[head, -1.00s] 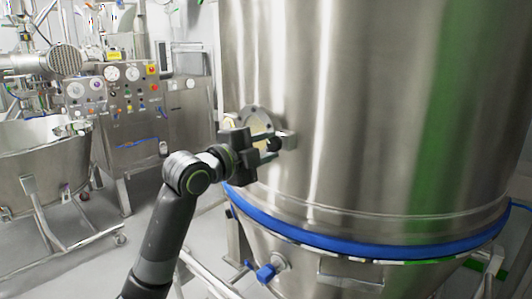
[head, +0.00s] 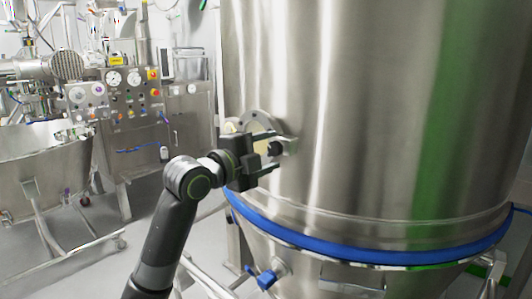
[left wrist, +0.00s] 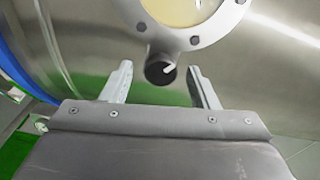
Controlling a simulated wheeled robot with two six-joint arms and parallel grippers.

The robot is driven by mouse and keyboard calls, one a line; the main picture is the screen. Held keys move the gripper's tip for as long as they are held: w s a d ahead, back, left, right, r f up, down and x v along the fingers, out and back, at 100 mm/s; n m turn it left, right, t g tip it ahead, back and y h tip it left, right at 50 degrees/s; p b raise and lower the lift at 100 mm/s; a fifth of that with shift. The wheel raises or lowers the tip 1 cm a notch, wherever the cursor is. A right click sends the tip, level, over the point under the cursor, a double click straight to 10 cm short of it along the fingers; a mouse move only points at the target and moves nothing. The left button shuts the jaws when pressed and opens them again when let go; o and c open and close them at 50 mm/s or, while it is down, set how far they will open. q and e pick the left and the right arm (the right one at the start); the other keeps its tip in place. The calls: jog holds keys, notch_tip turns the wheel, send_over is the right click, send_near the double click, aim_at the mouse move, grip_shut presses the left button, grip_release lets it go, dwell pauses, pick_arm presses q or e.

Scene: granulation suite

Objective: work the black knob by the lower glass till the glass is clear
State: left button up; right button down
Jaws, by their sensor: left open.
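The black knob (left wrist: 160,72) with a white mark sits on the steel vessel wall, just below the round glass (left wrist: 185,8) in the left wrist view. The glass is pale yellow in a bolted steel ring, and its upper part is cut off. In the head view the glass (head: 261,146) is partly hidden by my gripper, and the knob (head: 275,149) shows dark between the fingers. My left gripper (left wrist: 160,78) is open, with one finger either side of the knob and a gap on both sides. My right gripper is out of view.
The large steel vessel (head: 350,110) fills the right, with a blue band (head: 370,251) round its lower edge. A blue-handled valve (head: 266,277) is below. A control panel (head: 125,95) and a steel bin (head: 45,165) stand at left, with open floor between.

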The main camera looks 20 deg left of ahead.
pick_arm(q)
jog(key=shift+s, duration=0.1)
jog(key=b+v, duration=0.3)
jog(key=v, duration=1.4)
jog(key=shift+s, duration=0.1)
jog(key=shift+a, duration=0.15)
